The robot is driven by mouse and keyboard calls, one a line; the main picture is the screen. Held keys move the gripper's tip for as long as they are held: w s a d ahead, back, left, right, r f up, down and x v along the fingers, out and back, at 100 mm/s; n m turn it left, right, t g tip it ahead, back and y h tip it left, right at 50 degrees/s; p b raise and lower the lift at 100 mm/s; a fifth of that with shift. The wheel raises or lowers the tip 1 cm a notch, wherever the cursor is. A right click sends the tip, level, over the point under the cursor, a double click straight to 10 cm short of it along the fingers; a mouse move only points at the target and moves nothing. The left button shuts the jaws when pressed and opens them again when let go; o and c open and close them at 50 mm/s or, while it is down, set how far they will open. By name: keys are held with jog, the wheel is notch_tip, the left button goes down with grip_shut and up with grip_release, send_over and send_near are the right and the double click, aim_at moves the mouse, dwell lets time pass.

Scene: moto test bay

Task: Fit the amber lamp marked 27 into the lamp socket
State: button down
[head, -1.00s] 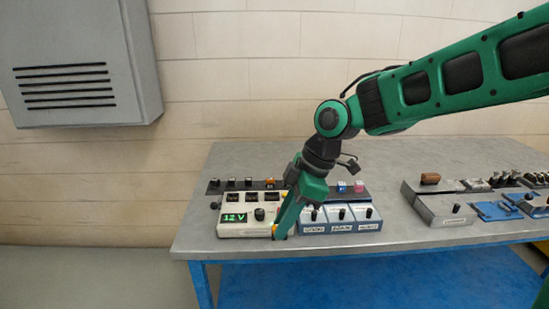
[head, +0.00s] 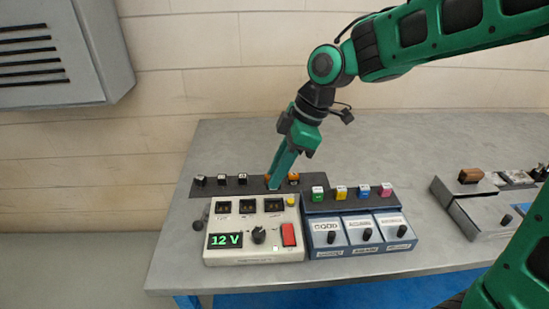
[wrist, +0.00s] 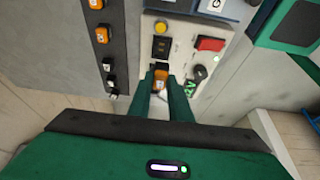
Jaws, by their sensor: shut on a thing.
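My gripper (head: 272,186) is shut on an amber lamp (wrist: 160,74), which shows between the fingertips in the wrist view with a pale face. Its number is not readable. In the head view the fingers hide most or all of it. The gripper is above the cream tester box (head: 225,253), towards its back edge. The box carries three dark recesses, one of them (wrist: 160,47) just beyond the fingertips in the wrist view. I cannot tell which is the lamp socket. The lamp looks held above the box; any contact is hidden.
A dark strip (head: 232,187) behind the box holds black pieces and two amber ones (head: 293,178). The box has a 12 V display (head: 225,240), knob, red switch (head: 289,234) and yellow button. Blue boxes (head: 365,233) with coloured blocks stand right. Bare bench lies beyond.

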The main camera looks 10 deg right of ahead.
jog(key=shift+w, duration=0.15)
jog(key=shift+w+f, duration=0.1)
jog(key=shift+f, duration=2.6)
jog(key=shift+d+f, duration=0.1)
jog(key=shift+f, duration=0.45)
dwell(0.4)
jog(key=c, duration=1.5)
grip_release()
jog(key=shift+c, duration=0.2)
jog(key=shift+r, duration=0.1)
jog(key=shift+r, duration=3.45)
